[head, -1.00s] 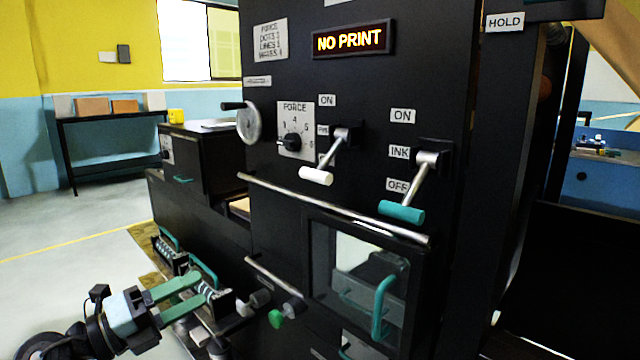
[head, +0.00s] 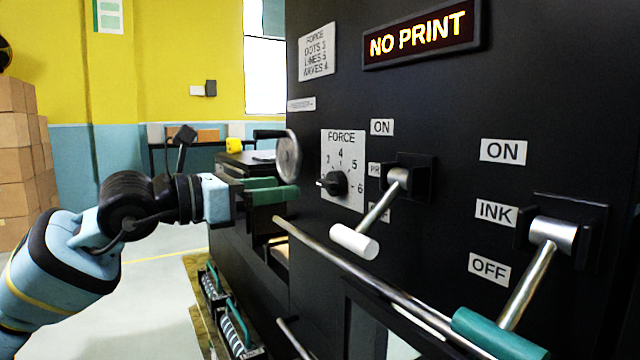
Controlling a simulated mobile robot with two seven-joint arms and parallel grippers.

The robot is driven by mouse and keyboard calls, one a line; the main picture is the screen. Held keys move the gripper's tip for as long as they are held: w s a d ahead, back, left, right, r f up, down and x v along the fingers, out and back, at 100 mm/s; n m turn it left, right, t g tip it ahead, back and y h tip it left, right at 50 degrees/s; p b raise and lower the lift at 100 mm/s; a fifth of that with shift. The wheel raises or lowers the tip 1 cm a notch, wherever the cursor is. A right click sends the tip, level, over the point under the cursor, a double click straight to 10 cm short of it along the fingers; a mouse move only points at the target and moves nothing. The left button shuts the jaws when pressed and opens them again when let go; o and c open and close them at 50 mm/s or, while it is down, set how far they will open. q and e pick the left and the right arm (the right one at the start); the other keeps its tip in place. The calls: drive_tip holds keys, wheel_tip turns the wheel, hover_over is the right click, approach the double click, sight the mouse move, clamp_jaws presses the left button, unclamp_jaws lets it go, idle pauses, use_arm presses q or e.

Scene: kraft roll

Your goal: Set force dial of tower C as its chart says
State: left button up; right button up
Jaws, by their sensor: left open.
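The force dial (head: 335,184) is a black knob on a white plate headed FORCE, with numbers around it up to 6. Its pointer seems to face left, at the low end; the number there is not readable. The chart (head: 317,52) is a white card above it, seeming to read dots 3, lines 5, waves 4, though small and blurred. No tower letter is readable. My left gripper (head: 288,190) has green fingers, is open and empty, and points right, left of the dial and apart from it. My right gripper is not in view.
A crank wheel (head: 288,157) stands just above my left fingers. A white-handled lever (head: 355,242) and a teal-handled ink lever (head: 498,333) stick out on the right. A metal rail (head: 360,278) runs below the dial. A lit sign (head: 418,34) reads NO PRINT.

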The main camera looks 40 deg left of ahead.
sight(323, 183)
use_arm(q)
drive_tip(key=p+x, duration=0.1)
drive_tip(key=x, duration=0.2)
drive_tip(key=p+x, duration=0.2)
drive_tip(key=x, duration=0.1)
drive_tip(key=shift+w+r, duration=0.15)
drive_tip(key=shift+r, duration=0.05)
drive_tip(key=shift+w+d+f+p, duration=0.1)
drive_tip(key=shift+w+d+p, duration=0.15)
drive_tip(key=shift+w, duration=0.15)
drive_tip(key=shift+w+d+f+p, duration=0.1)
drive_tip(key=shift+w+f+p, duration=0.1)
drive_tip(key=shift+w, duration=0.15)
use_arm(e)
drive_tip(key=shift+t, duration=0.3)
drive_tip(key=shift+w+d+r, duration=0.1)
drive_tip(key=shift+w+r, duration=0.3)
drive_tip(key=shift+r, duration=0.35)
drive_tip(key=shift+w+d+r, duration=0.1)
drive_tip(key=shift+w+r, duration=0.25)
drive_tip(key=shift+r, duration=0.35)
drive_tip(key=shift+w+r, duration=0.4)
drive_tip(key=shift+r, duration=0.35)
use_arm(q)
drive_tip(key=c, duration=1)
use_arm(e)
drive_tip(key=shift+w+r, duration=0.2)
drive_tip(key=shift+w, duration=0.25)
